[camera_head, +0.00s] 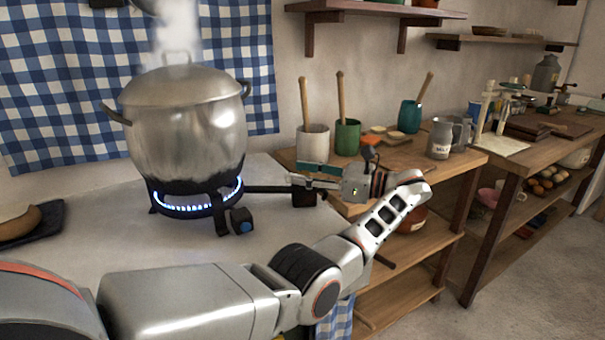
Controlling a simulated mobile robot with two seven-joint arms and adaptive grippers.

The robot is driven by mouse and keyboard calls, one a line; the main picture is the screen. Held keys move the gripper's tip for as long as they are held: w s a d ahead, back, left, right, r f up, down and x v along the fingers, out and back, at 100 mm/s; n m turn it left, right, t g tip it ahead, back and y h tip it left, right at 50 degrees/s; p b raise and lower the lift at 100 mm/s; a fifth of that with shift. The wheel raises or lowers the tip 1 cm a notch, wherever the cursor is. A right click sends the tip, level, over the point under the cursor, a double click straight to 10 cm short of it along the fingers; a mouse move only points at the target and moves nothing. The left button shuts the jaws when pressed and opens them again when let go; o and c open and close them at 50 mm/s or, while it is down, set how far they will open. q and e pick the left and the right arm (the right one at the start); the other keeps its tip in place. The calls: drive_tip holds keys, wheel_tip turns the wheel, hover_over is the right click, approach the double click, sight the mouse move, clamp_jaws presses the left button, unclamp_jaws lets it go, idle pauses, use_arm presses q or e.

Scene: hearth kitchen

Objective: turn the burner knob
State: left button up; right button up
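The burner (196,208) stands on a pale counter with a ring of blue flame lit under a large steel pot. Its knob (241,221) is small and dark with a blue face, at the burner's front right. My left arm comes in from the left and bends back, so that my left gripper (299,186) points left from the right side. It is to the right of the knob and a little higher in the picture, apart from it. Its fingers are small and overlap dark parts, so their opening is unclear. My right gripper is not in view.
The lidded pot (186,125) steams on the burner. A dark rod (265,189) runs from the burner toward my gripper. Utensil crocks (313,142) stand on the wooden bench behind. A dark board with a brown item (18,222) lies at left. The counter front is partly covered by my arm.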

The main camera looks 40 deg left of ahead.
sight(303, 172)
use_arm(q)
drive_tip(key=shift+r, duration=0.1)
wheel_tip(303, 172, up, 10)
drive_tip(key=shift+f, duration=0.1)
idle(0.4)
drive_tip(key=shift+d, duration=0.1)
idle(0.4)
